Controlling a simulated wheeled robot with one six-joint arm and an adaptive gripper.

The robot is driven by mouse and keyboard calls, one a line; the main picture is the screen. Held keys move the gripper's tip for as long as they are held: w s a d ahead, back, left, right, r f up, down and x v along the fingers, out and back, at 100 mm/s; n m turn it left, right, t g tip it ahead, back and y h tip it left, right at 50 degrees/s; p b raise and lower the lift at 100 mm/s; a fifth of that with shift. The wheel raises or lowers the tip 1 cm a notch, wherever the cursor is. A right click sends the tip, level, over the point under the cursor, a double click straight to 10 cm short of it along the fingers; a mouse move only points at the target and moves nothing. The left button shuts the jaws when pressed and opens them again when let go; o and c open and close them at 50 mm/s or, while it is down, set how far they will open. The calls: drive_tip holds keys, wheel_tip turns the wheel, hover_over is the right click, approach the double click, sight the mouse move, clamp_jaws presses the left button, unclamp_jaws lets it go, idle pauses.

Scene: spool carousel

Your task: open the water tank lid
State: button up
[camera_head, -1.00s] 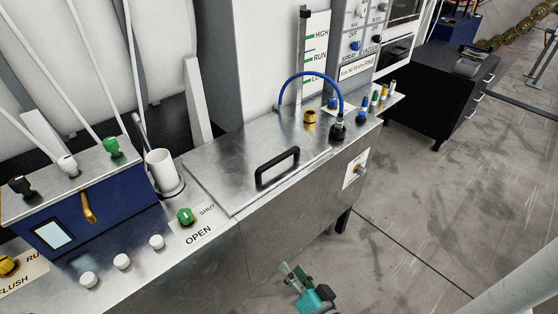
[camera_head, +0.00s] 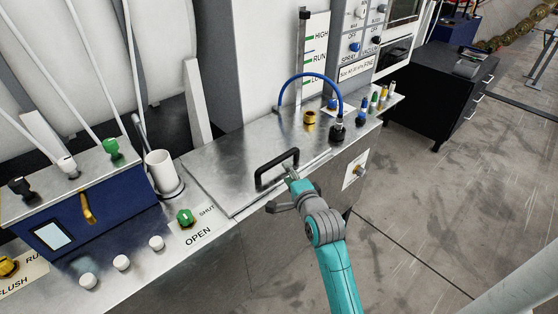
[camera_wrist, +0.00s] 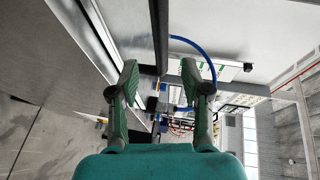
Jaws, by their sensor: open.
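The water tank lid (camera_head: 225,163) is a flat steel plate lying closed on the steel bench. Its black bar handle (camera_head: 277,168) stands near the front edge. My gripper (camera_head: 281,190) is open and empty, at the front right of the handle. In the wrist view, the handle (camera_wrist: 158,35) is a dark bar running down between the two spread fingertips of my gripper (camera_wrist: 159,72). The bar touches neither finger visibly. I cannot tell how deep it sits between them.
A blue hose (camera_head: 310,75) arches to a black fitting (camera_head: 338,132) right of the lid. A white cup (camera_head: 160,172) and a green knob (camera_head: 186,216) marked SHUT and OPEN are at the left. Open floor (camera_head: 430,220) lies at the right.

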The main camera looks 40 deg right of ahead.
sight(280, 162)
drive_tip(key=x, duration=0.9)
drive_tip(key=shift+w, duration=0.1)
clamp_jaws()
